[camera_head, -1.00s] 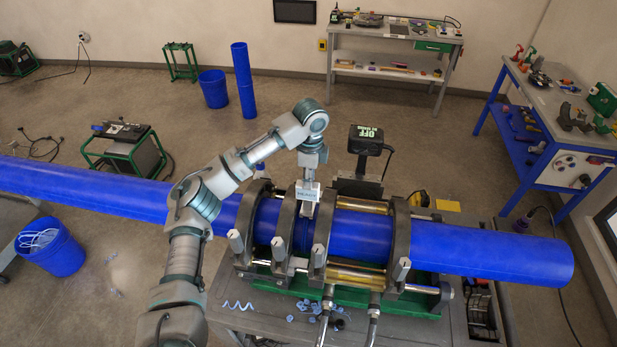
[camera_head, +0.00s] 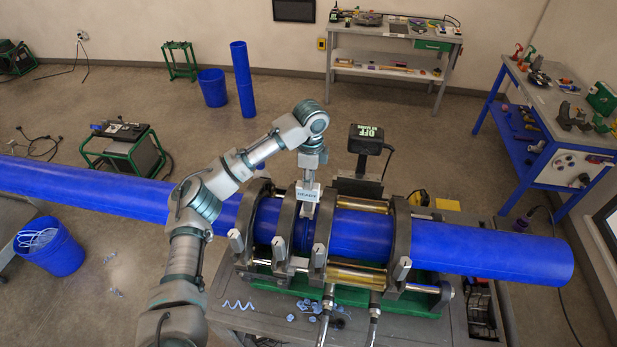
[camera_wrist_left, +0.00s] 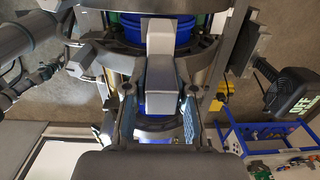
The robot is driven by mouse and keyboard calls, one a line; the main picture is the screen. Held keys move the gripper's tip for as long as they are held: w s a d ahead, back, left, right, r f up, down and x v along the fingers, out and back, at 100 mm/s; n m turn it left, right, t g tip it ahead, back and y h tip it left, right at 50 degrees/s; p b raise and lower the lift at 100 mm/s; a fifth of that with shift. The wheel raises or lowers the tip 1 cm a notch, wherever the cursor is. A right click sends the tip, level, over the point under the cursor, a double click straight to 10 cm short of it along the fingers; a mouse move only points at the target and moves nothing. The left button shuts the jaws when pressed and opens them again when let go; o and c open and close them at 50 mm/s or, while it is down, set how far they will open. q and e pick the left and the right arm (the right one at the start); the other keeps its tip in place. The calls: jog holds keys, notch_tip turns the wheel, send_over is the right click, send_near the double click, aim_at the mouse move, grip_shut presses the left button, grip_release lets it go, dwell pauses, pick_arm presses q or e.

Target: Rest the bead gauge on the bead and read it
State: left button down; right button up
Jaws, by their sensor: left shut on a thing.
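My left gripper (camera_head: 307,208) reaches down between the two middle clamp rings of the fusion machine. In the left wrist view its two fingers (camera_wrist_left: 158,112) are shut on a grey metal piece, which I take to be the bead gauge (camera_wrist_left: 165,72). The gauge extends over the blue pipe (camera_head: 360,236). The bead is at the joint between the middle rings, just under the gripper. The gripper and rings partly hide it. I cannot tell whether the gauge touches the bead, and no reading is legible. My right gripper is not in view.
Dark clamp rings (camera_head: 397,240) stand close on both sides of the gripper. A display (camera_head: 366,139) reading "OFF" stands behind the machine. Blue shavings (camera_head: 312,308) lie on the cart top in front. A side bench (camera_head: 553,110) with tools stands at right.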

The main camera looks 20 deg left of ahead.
pick_arm(q)
jog(key=shift+a+f, duration=0.3)
jog(key=shift+a, duration=0.1)
jog(key=shift+f, duration=0.1)
jog(key=shift+d+f, duration=0.1)
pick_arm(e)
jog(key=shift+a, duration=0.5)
pick_arm(q)
jog(key=shift+d, duration=0.1)
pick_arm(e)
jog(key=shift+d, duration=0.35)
pick_arm(q)
jog(key=shift+s+f, duration=0.1)
jog(key=shift+f, duration=0.05)
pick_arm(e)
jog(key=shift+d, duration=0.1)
pick_arm(q)
jog(key=shift+f, duration=0.1)
dwell(1.4)
